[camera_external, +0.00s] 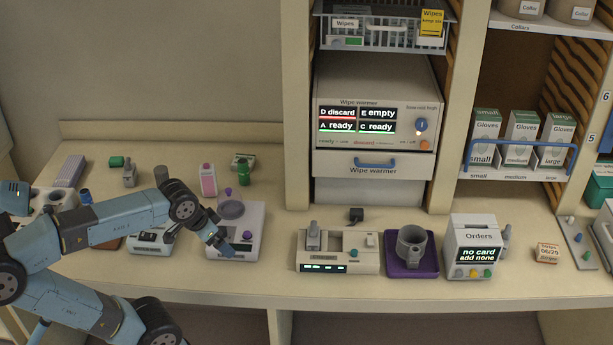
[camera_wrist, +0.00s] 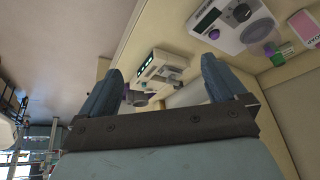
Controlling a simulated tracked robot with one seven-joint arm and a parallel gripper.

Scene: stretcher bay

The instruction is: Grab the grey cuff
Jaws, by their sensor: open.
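The grey cuff (camera_external: 411,243) is a short ring-like piece with a side tab. It stands on a purple mat (camera_external: 398,268) on the counter, right of the middle. In the wrist view the cuff (camera_wrist: 136,98) shows small, near the left finger, which partly hides the area around it. My gripper (camera_external: 228,245) is over the white device with the round clear dish, well to the left of the cuff and apart from it. In the wrist view my gripper (camera_wrist: 160,68) has its fingers wide apart with nothing between them.
A white device with a green display (camera_external: 338,252) stands just left of the mat. The Orders box (camera_external: 474,240) stands close on its right. The wipe warmer (camera_external: 375,115) rises behind. Small bottles (camera_external: 208,180) stand at the back left. The counter front strip is clear.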

